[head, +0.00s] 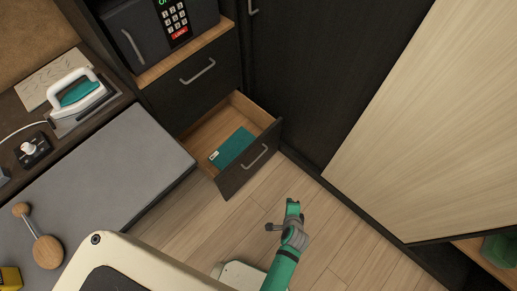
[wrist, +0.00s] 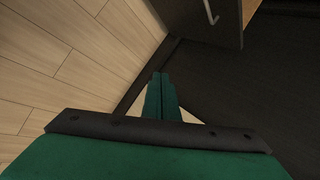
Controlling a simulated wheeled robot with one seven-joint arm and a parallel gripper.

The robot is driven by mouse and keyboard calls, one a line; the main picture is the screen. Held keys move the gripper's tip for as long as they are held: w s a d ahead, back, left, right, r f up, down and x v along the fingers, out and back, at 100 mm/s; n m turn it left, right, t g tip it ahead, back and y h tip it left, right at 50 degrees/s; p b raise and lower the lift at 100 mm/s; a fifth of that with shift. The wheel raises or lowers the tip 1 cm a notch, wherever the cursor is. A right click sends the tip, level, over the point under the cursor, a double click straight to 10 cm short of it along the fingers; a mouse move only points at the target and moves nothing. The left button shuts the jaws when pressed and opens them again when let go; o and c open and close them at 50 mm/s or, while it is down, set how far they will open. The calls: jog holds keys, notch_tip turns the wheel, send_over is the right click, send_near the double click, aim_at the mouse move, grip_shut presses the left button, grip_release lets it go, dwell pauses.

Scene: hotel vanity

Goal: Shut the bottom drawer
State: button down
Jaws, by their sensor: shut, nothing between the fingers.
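The bottom drawer (head: 247,165) is pulled open below a dark upper drawer (head: 196,83). Its dark front has a curved metal handle (head: 256,157), and a teal booklet (head: 232,148) lies inside on the wooden bottom. My green gripper (head: 292,207) is over the floor to the right of and in front of the drawer front, apart from it. In the wrist view my gripper (wrist: 161,95) has its fingers together with nothing between them. The drawer front (wrist: 205,22) and its handle (wrist: 211,12) show at the top right there.
A safe (head: 160,30) sits above the upper drawer. A tall dark cabinet door (head: 305,70) and a pale panel (head: 425,120) stand to the right. A grey padded bench (head: 105,170) is left of the drawer. The wooden floor (head: 190,220) before the drawer is clear.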

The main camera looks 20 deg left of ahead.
jog(key=w+a+r+m+g+y, duration=0.2)
jog(key=w+a+m+y, duration=0.15)
jog(key=w+a, duration=0.35)
jog(key=w+a+r+m+g+y, duration=0.25)
jog(key=w+a+m, duration=0.2)
jog(key=w, duration=0.45)
send_near(254, 147)
notch_tip(254, 147, down, 4)
jog(key=a, duration=0.2)
jog(key=shift+w+a+f+n, duration=0.1)
jog(key=shift+w+a+n, duration=0.2)
jog(key=shift+w+a, duration=0.45)
jog(key=shift+s+a, duration=0.1)
